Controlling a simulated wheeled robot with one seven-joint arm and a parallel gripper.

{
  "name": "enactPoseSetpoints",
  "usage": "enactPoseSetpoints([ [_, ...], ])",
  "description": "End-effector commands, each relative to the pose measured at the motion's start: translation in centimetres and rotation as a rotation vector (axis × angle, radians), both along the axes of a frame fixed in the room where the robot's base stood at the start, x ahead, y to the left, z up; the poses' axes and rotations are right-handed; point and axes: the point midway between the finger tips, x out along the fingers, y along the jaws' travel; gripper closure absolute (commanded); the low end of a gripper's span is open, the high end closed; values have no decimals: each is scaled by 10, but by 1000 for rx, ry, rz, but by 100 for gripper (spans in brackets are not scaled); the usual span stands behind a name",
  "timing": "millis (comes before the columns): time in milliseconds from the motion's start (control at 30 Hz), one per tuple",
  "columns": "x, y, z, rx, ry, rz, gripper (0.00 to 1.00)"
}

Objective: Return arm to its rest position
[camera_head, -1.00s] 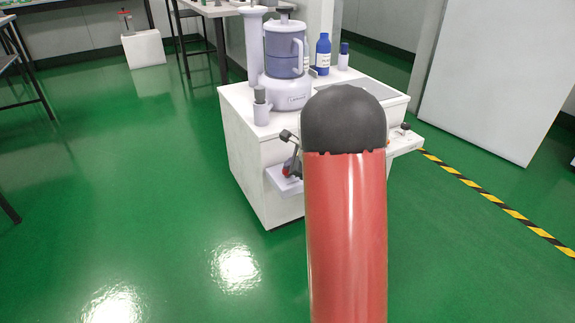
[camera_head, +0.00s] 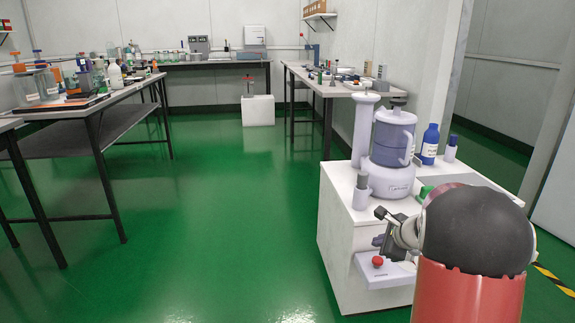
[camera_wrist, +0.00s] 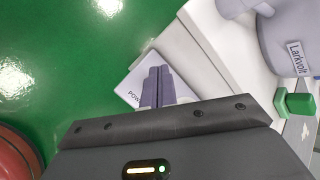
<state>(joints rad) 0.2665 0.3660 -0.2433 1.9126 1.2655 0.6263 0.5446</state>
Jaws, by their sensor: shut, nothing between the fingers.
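My gripper (camera_head: 379,241) is in front of the white cabinet (camera_head: 337,235) in the head view, just above a small white ledge (camera_head: 385,276) with a red knob (camera_head: 378,261). In the wrist view its two purple-grey fingers (camera_wrist: 158,84) lie together with nothing between them. Behind them is a white plate (camera_wrist: 130,92) with partly hidden lettering that starts "POW". My red arm with its black rounded joint fills the lower right of the head view and hides part of the cabinet and ledge.
A blender-like machine (camera_head: 392,150), a blue bottle (camera_head: 429,145) and a small cup (camera_head: 361,196) stand on the cabinet. A green block (camera_wrist: 295,103) shows in the wrist view. Workbenches stand left (camera_head: 70,112) and at the back. Green floor (camera_head: 215,215) is clear left of the cabinet.

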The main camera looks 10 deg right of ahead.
Motion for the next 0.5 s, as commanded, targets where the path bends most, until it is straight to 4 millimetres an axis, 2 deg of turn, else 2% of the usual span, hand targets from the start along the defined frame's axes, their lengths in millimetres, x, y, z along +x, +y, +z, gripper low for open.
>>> enactPoseSetpoints([
  [33,-9,17,25,-35,-16,71,100],
  [133,-39,59,66,-148,-39,273,100],
  [200,-68,89,93,-246,-57,436,100],
  [300,-114,125,124,-398,-79,663,100],
  [400,-162,152,146,-563,-96,882,100],
  [500,-211,168,162,-742,-105,1091,100],
])
